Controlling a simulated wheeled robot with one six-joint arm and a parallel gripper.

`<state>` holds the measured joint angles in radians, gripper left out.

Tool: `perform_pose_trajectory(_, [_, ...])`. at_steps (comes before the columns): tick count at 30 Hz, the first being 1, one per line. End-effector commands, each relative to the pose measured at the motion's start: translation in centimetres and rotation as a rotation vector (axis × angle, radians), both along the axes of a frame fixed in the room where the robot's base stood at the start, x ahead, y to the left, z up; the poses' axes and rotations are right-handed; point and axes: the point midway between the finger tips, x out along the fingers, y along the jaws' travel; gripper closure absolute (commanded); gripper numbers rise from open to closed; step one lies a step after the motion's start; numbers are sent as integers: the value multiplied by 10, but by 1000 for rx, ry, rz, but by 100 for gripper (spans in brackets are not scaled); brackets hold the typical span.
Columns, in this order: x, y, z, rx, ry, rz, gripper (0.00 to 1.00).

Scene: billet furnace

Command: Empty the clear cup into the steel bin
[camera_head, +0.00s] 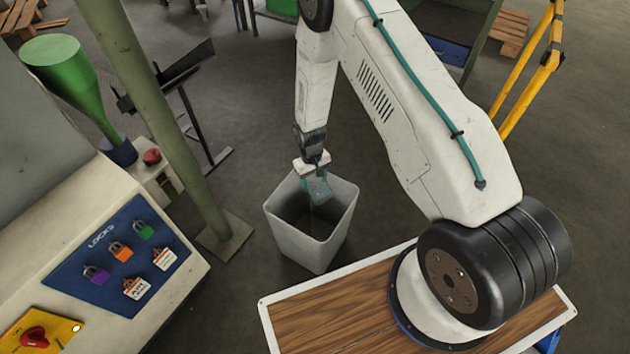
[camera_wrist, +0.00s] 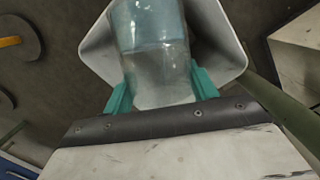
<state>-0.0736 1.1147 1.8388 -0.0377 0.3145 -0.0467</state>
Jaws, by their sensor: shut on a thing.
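A clear, bluish cup (camera_head: 319,190) is held over the mouth of the pale grey steel bin (camera_head: 312,250), which stands upright on the floor. My gripper (camera_head: 314,177) is shut on the cup, its teal fingers on either side. In the wrist view, the cup (camera_wrist: 155,50) sits between the fingers of my gripper (camera_wrist: 160,92), with the open bin (camera_wrist: 225,62) beyond it. The cup looks tilted, its far end toward the bin. A faint pale streak shows below it in the head view; I cannot tell whether it is liquid. The bin's bottom is mostly hidden.
A cream control cabinet with a blue padlock board (camera_head: 120,255) stands at the left. A green post (camera_head: 165,120) rises between it and the bin. A yellow rail (camera_head: 525,70) is at the right. Open floor surrounds the bin's far side.

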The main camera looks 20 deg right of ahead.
Motion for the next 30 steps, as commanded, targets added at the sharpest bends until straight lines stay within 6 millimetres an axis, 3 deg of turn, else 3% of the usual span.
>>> perform_pose_trajectory(9, [9, 1, 2, -35, 224, 0, 65])
perform_pose_trajectory(30, [17, 3, 6, -70, 440, 0, 65])
